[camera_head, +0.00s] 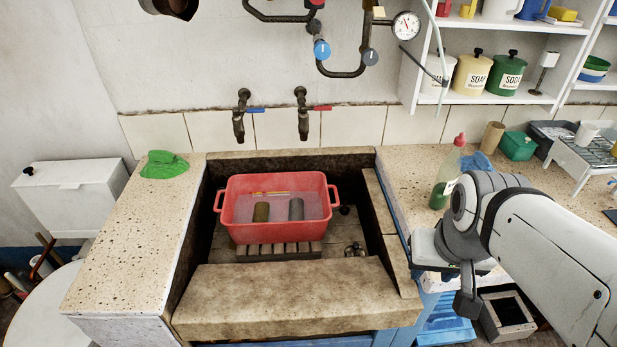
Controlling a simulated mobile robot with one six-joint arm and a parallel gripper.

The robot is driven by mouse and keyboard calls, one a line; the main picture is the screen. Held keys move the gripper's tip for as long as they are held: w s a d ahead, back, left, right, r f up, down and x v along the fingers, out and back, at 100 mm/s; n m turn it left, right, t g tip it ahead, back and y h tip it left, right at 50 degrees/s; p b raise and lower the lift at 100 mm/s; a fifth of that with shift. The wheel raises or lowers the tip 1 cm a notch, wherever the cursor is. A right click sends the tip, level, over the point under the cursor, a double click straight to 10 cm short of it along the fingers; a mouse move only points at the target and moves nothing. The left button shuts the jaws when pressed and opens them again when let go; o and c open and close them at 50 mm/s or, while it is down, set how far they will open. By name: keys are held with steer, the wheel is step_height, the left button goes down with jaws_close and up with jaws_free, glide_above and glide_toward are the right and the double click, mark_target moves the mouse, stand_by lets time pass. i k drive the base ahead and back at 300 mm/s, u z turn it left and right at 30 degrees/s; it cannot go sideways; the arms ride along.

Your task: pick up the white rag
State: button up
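I cannot make out a white rag for certain. A pale patch (492,277) shows below my wrist at the counter's front edge, but my arm covers much of it and I cannot tell what it is. A crumpled green cloth (165,164) lies on the left counter, and a blue cloth (477,161) lies behind the green bottle on the right. My gripper (467,300) is at the right counter's front edge, partly hidden by my own wrist. Its fingers do not show clearly.
A red basin (277,222) with two cylinders stands in the stone trough (290,297). A green bottle (444,180) stands beside my wrist. A green box (517,146) and a white rack (588,152) are further right. The left counter (130,245) is mostly clear.

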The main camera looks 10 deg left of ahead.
mark_target(296, 206)
steer(key=u, duration=0.15)
steer(key=k, duration=0.1)
steer(key=z, duration=2.15)
steer(key=k, duration=1.05)
steer(key=u, duration=1.4)
steer(key=i, duration=1)
steer(key=u, duration=0.1)
